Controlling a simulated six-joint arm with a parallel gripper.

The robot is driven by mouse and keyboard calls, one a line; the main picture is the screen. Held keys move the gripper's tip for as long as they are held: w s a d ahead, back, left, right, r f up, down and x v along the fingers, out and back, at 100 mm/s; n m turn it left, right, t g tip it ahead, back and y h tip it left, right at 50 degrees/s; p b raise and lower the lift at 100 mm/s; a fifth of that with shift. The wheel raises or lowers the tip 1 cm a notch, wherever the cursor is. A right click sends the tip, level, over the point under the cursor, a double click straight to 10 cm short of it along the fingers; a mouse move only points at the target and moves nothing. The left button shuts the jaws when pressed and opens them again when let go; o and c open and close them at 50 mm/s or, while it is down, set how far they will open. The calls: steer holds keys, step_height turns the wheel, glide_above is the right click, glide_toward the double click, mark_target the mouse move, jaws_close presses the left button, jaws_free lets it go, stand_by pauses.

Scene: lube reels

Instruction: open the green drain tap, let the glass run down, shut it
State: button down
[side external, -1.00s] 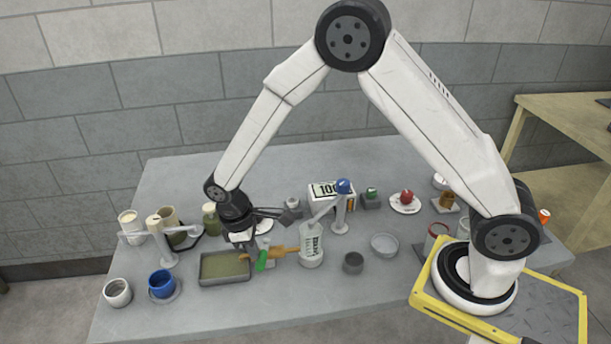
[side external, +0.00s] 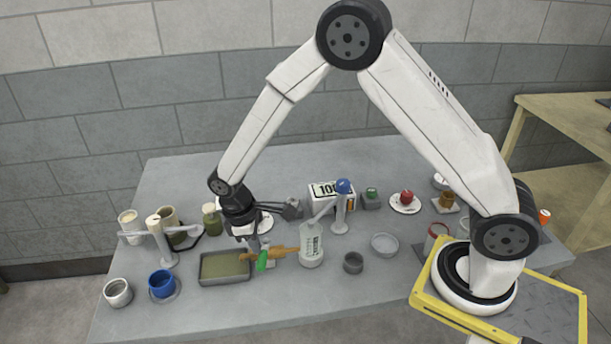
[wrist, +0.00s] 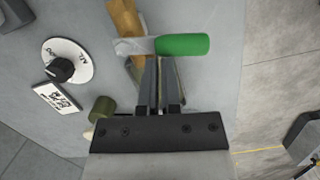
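The green drain tap handle (side external: 262,262) is on the orange-brown pipe (side external: 285,251) that runs left from the glass (side external: 312,248) to above the tray (side external: 224,267). In the wrist view the green handle (wrist: 183,44) sticks out to the right, crosswise to the pipe (wrist: 126,22). The glass is upright, with dark marks on its side; its liquid level is too small to tell. My gripper (side external: 252,244) is just above and behind the handle. In the wrist view my gripper (wrist: 160,60) has its fingers close together with nothing seen between them, just short of the handle. The tray holds olive-coloured liquid.
A blue-topped stand (side external: 341,205) rises beside the glass. A blue cup (side external: 162,284) and a grey cup (side external: 117,292) stand at the left front. A small dark cup (side external: 353,262) and a shallow dish (side external: 384,244) are right of the glass. The front table strip is mostly clear.

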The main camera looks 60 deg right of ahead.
steer(key=w+a+r, duration=0.1)
steer(key=w+r, duration=0.1)
steer(key=r, duration=0.4)
steer(key=w+a+r, duration=0.1)
steer(key=w+r, duration=0.1)
steer(key=r, duration=0.4)
steer(key=shift+w+a, duration=0.25)
steer(key=shift+a, duration=0.15)
stand_by(0.3)
